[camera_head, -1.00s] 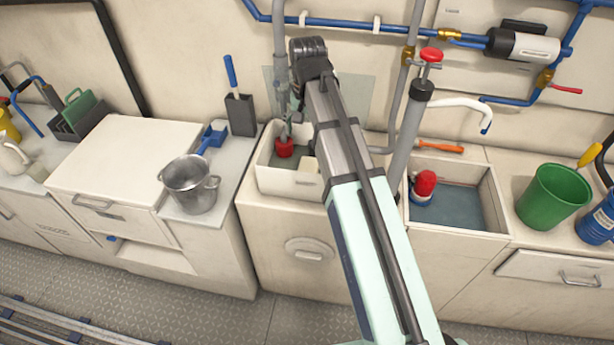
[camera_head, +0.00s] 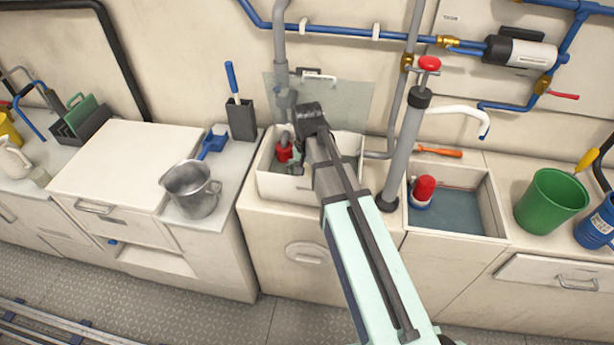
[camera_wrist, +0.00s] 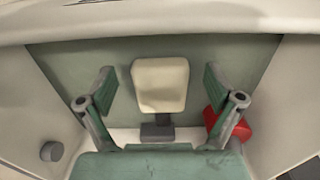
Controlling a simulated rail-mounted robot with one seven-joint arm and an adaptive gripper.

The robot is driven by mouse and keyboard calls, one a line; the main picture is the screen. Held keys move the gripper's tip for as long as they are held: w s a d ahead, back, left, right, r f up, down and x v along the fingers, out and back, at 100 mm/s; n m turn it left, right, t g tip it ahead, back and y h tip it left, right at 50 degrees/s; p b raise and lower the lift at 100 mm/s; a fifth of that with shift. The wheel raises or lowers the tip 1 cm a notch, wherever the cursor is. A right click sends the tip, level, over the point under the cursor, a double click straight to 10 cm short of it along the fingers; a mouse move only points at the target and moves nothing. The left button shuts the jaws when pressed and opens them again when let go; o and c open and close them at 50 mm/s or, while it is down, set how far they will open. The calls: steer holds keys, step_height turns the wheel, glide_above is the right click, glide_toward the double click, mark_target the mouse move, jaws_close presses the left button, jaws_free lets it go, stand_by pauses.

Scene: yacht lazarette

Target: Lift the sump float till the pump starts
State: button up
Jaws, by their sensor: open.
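The sump float, a cream block (camera_wrist: 160,82) on a dark grey mount (camera_wrist: 157,132), is in the middle of the wrist view. My gripper (camera_wrist: 158,86) is open, with one finger on each side of the float and a visible gap to both. In the head view my arm reaches down into the white sump box (camera_head: 262,180) and hides the float and most of my gripper. The red pump (camera_head: 284,152) is at the box's left end; a red body also shows behind the right finger in the wrist view (camera_wrist: 238,127).
A clear lid (camera_head: 345,100) stands raised behind the box. A grey hand pump (camera_head: 408,145) stands close to its right. A second well (camera_head: 455,215) holds a red-topped float. A metal jug (camera_head: 190,190) is left, a green bucket (camera_head: 552,203) right.

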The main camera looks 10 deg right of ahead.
steer(key=shift+f, duration=0.85)
